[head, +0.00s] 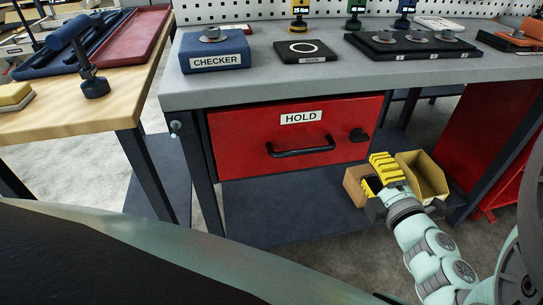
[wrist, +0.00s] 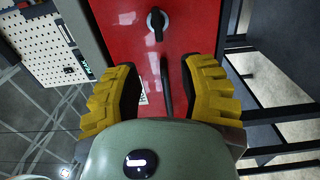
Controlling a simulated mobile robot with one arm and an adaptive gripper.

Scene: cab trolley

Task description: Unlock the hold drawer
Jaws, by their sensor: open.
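The red hold drawer (head: 240,140) is under the grey workbench, with a white HOLD label and a black bar handle (head: 300,150). Its front looks closed. A black lock knob (head: 358,135) sits on its front, right of the handle. In the wrist view the knob (wrist: 156,24) is on a pale round plate, its grip lying roughly along the line of the handle (wrist: 166,88). My gripper (head: 384,165), with yellow ribbed fingers, is low and right of the knob. In the wrist view my gripper (wrist: 162,72) is open and empty, the knob beyond its fingertips and apart from them.
Tan bins (head: 425,172) stand on the lower shelf (head: 300,205) behind my gripper. The blue CHECKER box (head: 215,52) and a black pad (head: 305,52) are on the bench top (head: 270,80). A bench leg (head: 202,175) is left of the drawer. A wooden table (head: 100,105) stands farther left.

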